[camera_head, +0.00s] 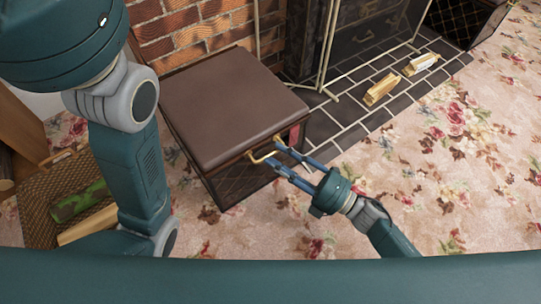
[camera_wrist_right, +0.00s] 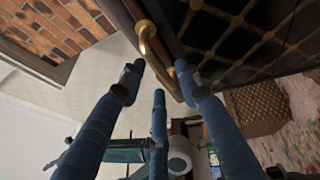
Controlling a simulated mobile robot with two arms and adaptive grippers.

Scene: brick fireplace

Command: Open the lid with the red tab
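A dark box with a brown padded lid (camera_head: 230,105) stands beside the brick wall, its lid down. A small red tab (camera_head: 294,134) shows on its right side near the front corner, just under the lid. A brass handle (camera_head: 262,157) is on the box's front; it also shows in the wrist view (camera_wrist_right: 147,38). My right gripper (camera_head: 277,158) is at the handle, its blue fingers spread. In the wrist view (camera_wrist_right: 158,82) the handle lies near the fingertips, and I cannot tell whether they touch it. My left arm stands at left; its gripper is not visible.
Two gold-coloured blocks (camera_head: 380,91) (camera_head: 420,64) lie on the dark tiled hearth (camera_head: 345,115). A wicker basket (camera_head: 40,205) with a green item (camera_head: 80,203) is at left. Another lattice-sided box (camera_head: 460,22) stands at top right. Flowered carpet (camera_head: 440,170) is clear at right.

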